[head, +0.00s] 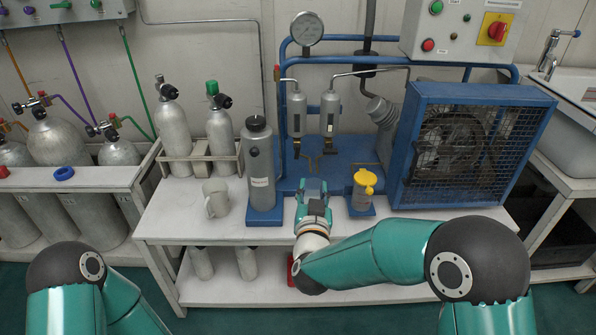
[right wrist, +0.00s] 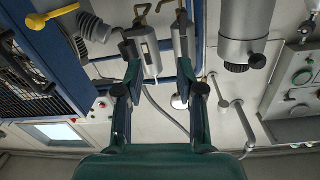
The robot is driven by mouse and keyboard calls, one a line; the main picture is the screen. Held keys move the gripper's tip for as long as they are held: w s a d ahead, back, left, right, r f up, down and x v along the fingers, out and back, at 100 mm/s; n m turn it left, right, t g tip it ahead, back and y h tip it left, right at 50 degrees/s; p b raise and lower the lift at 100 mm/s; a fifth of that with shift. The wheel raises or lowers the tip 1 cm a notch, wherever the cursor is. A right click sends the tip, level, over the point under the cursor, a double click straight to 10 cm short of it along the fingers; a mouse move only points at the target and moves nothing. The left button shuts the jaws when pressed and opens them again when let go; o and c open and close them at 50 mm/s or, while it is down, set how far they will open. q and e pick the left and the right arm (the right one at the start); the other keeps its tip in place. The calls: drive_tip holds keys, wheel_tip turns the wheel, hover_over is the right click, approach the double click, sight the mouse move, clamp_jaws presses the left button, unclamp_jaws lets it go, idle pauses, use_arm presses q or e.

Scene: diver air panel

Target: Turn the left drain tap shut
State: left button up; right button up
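Two silver cylinders with drain fittings stand side by side on the blue compressor frame in the head view: the left one (head: 297,112) and the right one (head: 330,112). The left drain tap (head: 297,148) is small and dark under the left cylinder; its handle angle is too small to tell. My right gripper (head: 313,184) is in front of and below the cylinders, apart from them. In the right wrist view the right gripper (right wrist: 160,75) is open and empty, with brass fittings (right wrist: 140,15) beyond its fingers. My left gripper is out of view; only its arm shows.
The caged blue fan unit (head: 470,145) is farther right. The white bench front (head: 230,228) is mostly clear.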

sight(298, 152)
drive_tip(key=shift+n+y, duration=0.3)
drive_tip(key=shift+y, duration=0.2)
drive_tip(key=w+a, duration=0.1)
drive_tip(key=w, duration=0.4)
drive_tip(key=w+a, duration=0.1)
drive_tip(key=w, duration=0.4)
drive_tip(key=w+a+b, duration=0.1)
drive_tip(key=w, duration=0.4)
drive_tip(key=shift+w+r, duration=0.1)
drive_tip(key=shift+w, duration=0.3)
drive_tip(key=shift+a, duration=0.1)
clamp_jaws()
